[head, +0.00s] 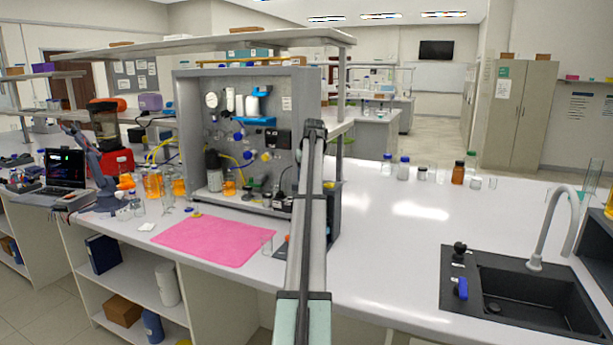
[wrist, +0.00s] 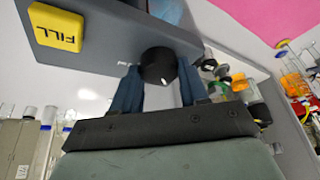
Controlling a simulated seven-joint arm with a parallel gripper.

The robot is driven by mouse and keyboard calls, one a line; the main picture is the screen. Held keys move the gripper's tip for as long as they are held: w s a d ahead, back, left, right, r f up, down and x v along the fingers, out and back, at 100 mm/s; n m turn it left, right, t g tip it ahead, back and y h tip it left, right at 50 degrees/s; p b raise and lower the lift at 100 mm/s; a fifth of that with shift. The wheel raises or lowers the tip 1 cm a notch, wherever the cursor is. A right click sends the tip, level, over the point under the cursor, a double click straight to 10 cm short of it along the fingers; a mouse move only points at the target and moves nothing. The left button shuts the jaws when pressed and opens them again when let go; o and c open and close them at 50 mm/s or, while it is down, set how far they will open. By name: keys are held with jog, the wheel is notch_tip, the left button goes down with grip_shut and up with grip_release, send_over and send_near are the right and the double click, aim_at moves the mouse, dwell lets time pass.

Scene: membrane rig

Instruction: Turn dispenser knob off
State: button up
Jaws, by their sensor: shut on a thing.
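The dispenser knob (wrist: 157,64) is a round black knob on the dark grey face of the rig in the wrist view. My gripper (wrist: 158,84) has its two blue fingers on either side of the knob and is shut on it. A yellow block marked FILL (wrist: 57,28) sits on the same grey face, left of the knob, and its lettering appears upside down. The grey membrane rig (head: 187,125) stands on the bench in the head view. There my arm covers its right side, and the knob and fingers are hidden.
A pink mat (head: 215,240) lies before the rig, with a small clear beaker (head: 267,243) at its right edge. Flasks with orange liquid (head: 152,184) stand left. Several bottles (head: 403,168) stand behind right, and a black sink (head: 530,300) is at far right. The bench between is clear.

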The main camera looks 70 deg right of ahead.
jog(key=shift+a+n, duration=0.1)
jog(key=shift+n, duration=0.3)
jog(key=o, duration=1.1)
jog(key=shift+c, duration=0.2)
jog(key=v, duration=1.3)
jog(key=shift+s+r, duration=0.25)
jog(key=shift+r, duration=0.1)
